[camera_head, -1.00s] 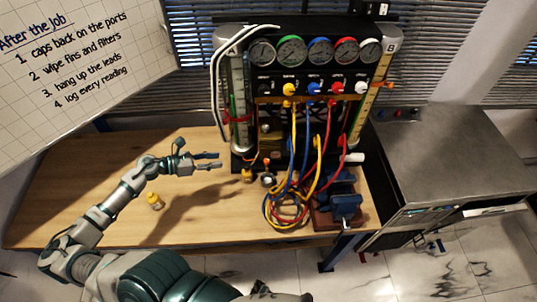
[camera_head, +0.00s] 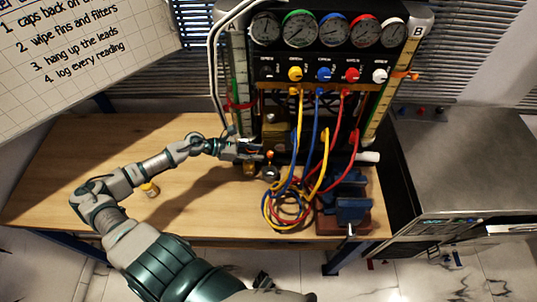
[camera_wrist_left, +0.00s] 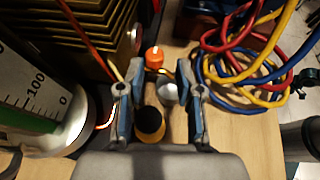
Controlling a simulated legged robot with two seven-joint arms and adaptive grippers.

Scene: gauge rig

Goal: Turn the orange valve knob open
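The orange valve knob (camera_wrist_left: 154,58), a small round cap with a pale mark, sits at the rig's base in the left wrist view. It also shows small in the head view (camera_head: 270,154), close to the fingertips. My left gripper (camera_wrist_left: 160,68) is open, its two fingers spread on either side of the line to the knob. The knob is just beyond the fingertips, nearer the left finger. Nothing is held; whether a finger touches the knob cannot be told. My right gripper is not seen.
A yellow-and-black bottle (camera_wrist_left: 150,122) and a silver round piece (camera_wrist_left: 168,93) lie below the fingers. Coiled hoses (camera_head: 287,205) and a blue vise (camera_head: 352,208) are to the right. Another yellow bottle (camera_head: 150,189) stands on the bench, which is clear at left.

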